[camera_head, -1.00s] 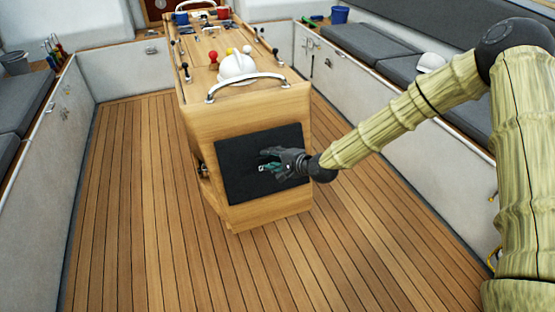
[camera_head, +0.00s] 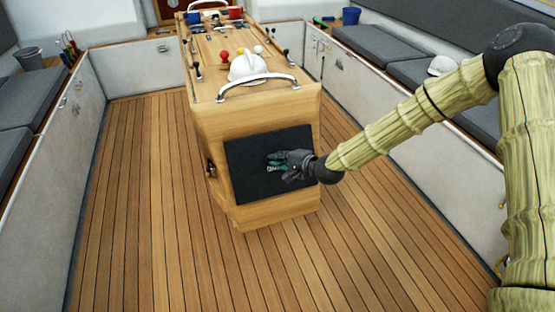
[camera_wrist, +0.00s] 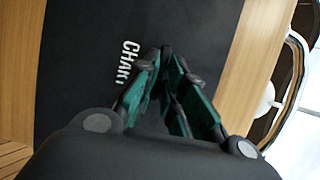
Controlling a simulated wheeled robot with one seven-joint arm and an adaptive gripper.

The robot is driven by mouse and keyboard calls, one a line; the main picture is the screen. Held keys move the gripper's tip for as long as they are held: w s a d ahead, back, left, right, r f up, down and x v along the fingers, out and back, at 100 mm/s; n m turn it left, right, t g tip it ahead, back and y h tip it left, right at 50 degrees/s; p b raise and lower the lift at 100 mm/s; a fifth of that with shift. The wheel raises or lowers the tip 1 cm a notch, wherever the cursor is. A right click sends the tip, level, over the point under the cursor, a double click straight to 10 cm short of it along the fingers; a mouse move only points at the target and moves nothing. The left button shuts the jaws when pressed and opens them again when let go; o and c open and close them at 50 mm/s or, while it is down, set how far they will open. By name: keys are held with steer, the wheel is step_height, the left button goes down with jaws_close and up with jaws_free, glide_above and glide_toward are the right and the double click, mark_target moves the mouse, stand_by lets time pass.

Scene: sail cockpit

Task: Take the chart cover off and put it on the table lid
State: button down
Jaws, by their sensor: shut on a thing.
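The chart cover (camera_head: 245,183) is a flat black panel on the sloped front end of the wooden table (camera_head: 265,218). The wrist view shows its dark face (camera_wrist: 85,60) with white lettering reading "CHART", partly hidden by my fingers. My gripper (camera_head: 270,163) is at the middle of the cover, shut on it; the wrist view shows the fingers (camera_wrist: 165,62) close together against the dark face. The exact grip is hidden. The wooden top (camera_head: 212,90) lies above the cover; I cannot tell which part is the lid.
Knobs, levers and red and blue containers stand farther back. Grey cushioned benches (camera_head: 375,47) line both sides. The plank floor (camera_head: 150,200) is clear.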

steer(key=shift+s+d+r+p, duration=0.25)
steer(key=shift+s+r+p, duration=0.2)
steer(key=shift+s, duration=0.35)
steer(key=shift+s+d+r+p, duration=0.35)
steer(key=shift+s+r, duration=0.25)
steer(key=shift+s, duration=0.15)
steer(key=shift+s+d+r+p, duration=0.2)
steer(key=shift+s+r+p, duration=0.25)
steer(key=shift+s, duration=0.35)
